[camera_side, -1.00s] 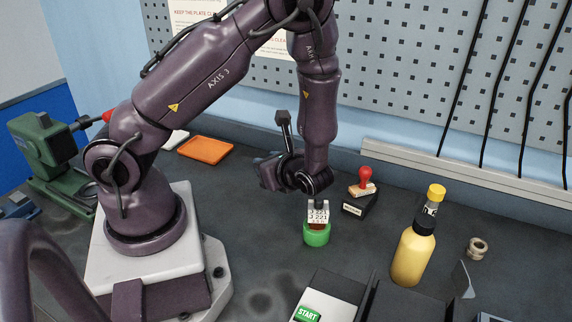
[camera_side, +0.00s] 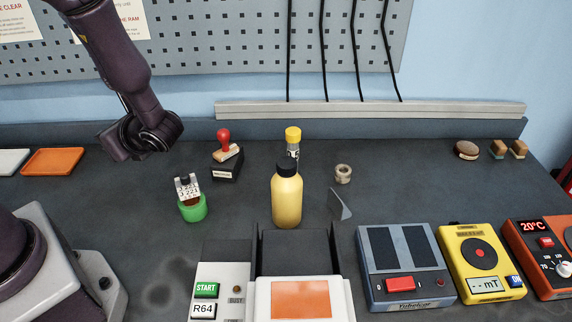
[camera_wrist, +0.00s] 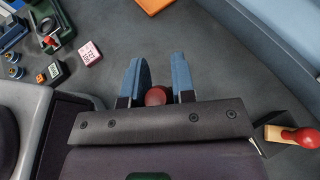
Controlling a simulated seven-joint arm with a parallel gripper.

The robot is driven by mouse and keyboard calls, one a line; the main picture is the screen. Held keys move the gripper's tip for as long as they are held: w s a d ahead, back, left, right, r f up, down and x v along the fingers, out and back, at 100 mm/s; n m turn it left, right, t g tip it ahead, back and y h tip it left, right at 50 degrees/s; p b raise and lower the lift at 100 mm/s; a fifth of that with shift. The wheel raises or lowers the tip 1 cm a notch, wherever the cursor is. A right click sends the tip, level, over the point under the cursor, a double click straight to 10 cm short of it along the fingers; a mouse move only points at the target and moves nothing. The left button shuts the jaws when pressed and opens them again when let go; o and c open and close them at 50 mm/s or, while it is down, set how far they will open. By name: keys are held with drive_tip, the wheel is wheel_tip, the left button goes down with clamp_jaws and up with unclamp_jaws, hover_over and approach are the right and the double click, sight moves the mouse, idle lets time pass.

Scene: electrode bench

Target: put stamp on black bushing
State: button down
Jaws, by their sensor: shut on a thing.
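In the wrist view my gripper (camera_wrist: 158,78) has its two blue fingers on either side of a dark red round thing (camera_wrist: 155,96); the rest of it is hidden. In the side view the wrist is raised at the upper left, and I cannot make out what it holds. A red-knobbed stamp with a wooden block (camera_side: 224,148) stands on a dark labelled base (camera_side: 226,172), right of my gripper; it also shows in the wrist view (camera_wrist: 300,137). I cannot make out a black bushing.
A green cup (camera_side: 192,209) holds a white-topped piece with figures (camera_side: 187,187). A yellow bottle (camera_side: 287,200) stands right of it, with a tan ring (camera_side: 343,174) behind. Instrument boxes (camera_side: 405,262) line the right front. An orange tray (camera_side: 52,161) lies at left.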

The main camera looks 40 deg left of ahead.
drive_tip(key=w+d+f+m+t, duration=0.2)
drive_tip(key=w+d+m+t, duration=0.15)
drive_tip(key=w, duration=0.85)
drive_tip(key=m+t+h, duration=0.7)
drive_tip(key=m+t, duration=0.5)
drive_tip(key=m, duration=0.1)
hover_over(343, 172)
drive_tip(key=w+a, duration=0.2)
drive_tip(key=w, duration=0.1)
wheel_tip(343, 172, down, 8)
drive_tip(key=shift+g, duration=0.25)
drive_tip(key=shift+s+d+f, duration=0.1)
drive_tip(key=shift+f, duration=1.05)
drive_tip(key=shift+s+d+f, duration=0.1)
drive_tip(key=shift+f, duration=1)
drive_tip(key=c, duration=0.9)
unclamp_jaws()
drive_tip(key=shift+f, duration=0.1)
